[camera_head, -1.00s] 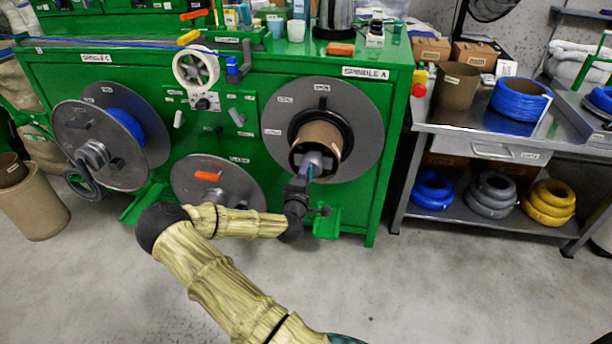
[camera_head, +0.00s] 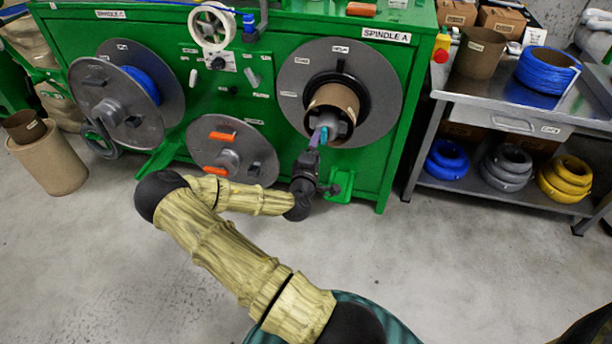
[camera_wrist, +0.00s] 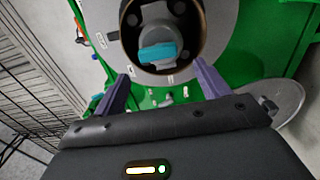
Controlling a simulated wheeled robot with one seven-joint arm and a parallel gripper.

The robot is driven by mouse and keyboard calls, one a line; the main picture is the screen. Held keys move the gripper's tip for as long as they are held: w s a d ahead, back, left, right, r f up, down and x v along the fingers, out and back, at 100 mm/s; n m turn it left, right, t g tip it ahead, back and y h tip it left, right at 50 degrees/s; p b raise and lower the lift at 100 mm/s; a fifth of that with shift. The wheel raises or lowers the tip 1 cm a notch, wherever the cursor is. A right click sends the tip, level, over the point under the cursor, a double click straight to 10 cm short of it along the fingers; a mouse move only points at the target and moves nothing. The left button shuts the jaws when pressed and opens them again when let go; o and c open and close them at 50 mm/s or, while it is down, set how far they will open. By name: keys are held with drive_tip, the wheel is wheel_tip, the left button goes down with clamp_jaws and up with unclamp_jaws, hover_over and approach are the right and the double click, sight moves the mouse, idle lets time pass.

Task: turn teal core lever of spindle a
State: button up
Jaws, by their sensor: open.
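Spindle A (camera_head: 388,108) is a grey disc on the green machine's front, with a brown cardboard core (camera_head: 341,96) on its hub. In the wrist view the teal core lever (camera_wrist: 158,53) lies across the dark hub inside the core's brown ring (camera_wrist: 190,62). In the head view the lever (camera_head: 323,134) shows as a small teal patch at my gripper's tip. My gripper (camera_wrist: 160,84) is open, its two purple fingers apart below and to either side of the lever. Nothing is between the fingers. In the head view my gripper (camera_head: 316,146) is in front of the hub.
Other spindles, one with blue cable (camera_head: 140,84) and one with an orange lever (camera_head: 222,136), stand to the left. A metal bench (camera_head: 470,88) with cable coils is at right. A green bracket (camera_head: 340,184) sits just right of my gripper. The floor in front is clear.

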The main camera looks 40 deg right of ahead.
drive_tip(key=p+v, duration=0.1)
drive_tip(key=v, duration=1.1)
